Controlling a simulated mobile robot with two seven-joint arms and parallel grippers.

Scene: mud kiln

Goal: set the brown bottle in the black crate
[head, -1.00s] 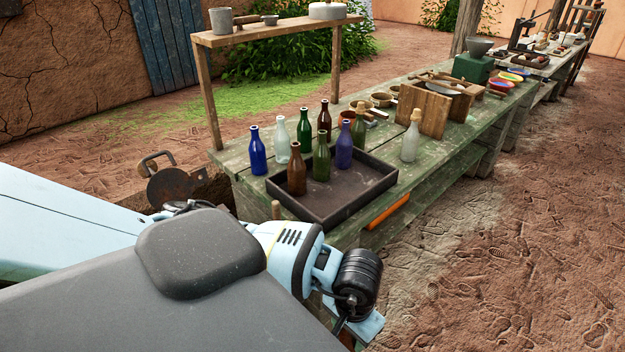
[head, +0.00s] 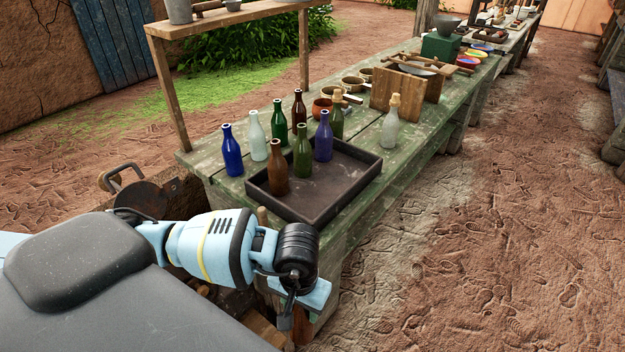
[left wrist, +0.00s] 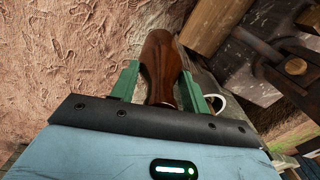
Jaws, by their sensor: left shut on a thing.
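An amber-brown bottle (head: 278,168) stands upright in the near left part of the black crate (head: 345,192), a shallow tray on the bench. A green bottle (head: 302,152) and a purple bottle (head: 323,137) also stand in the crate. A darker red-brown bottle (head: 299,112) stands behind it. My left gripper (head: 288,316) is below and in front of the bench end, apart from the bottles. In the left wrist view its green fingers (left wrist: 158,75) are shut on a glossy brown thing (left wrist: 160,60) like a wooden handle. My right gripper is out of view.
Blue (head: 232,152), clear (head: 258,137) and green bottles stand left of and behind the crate. A frosted corked bottle (head: 390,122) stands to its right. A wooden shelf post (head: 170,95) rises at the bench's far left. The crate's right part is bare.

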